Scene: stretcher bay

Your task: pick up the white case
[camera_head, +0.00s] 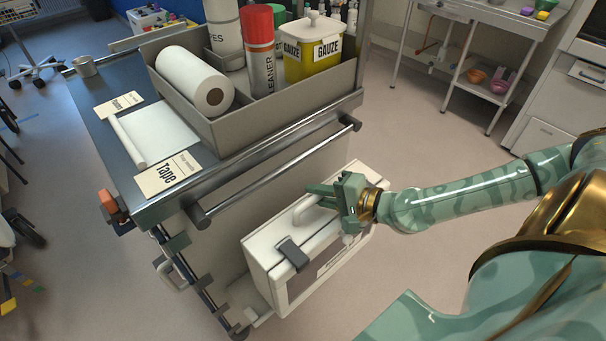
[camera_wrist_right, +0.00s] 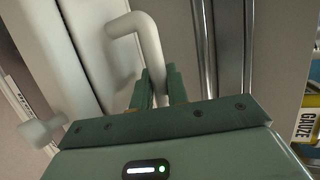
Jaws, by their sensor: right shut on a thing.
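The white case (camera_head: 268,265) stands upright at the side of the trolley, below its push bar, with a dark latch (camera_head: 292,253) on its top edge. My right gripper (camera_head: 322,192) is at the top of the case, shut on its white handle (camera_head: 302,213). In the right wrist view, the handle (camera_wrist_right: 148,38) runs down between the closed fingers of the right gripper (camera_wrist_right: 158,82). The case body (camera_wrist_right: 82,45) lies behind it. I cannot tell whether the case's underside rests on anything. My left gripper is not in view.
The trolley's metal push bar (camera_head: 275,172) runs close above the case. On the trolley top (camera_head: 90,112) are a grey bin (camera_head: 262,117) with a paper roll, bottles and a gauze tub, plus a Tape card (camera_head: 167,172). Open floor (camera_head: 430,280) lies right of the case.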

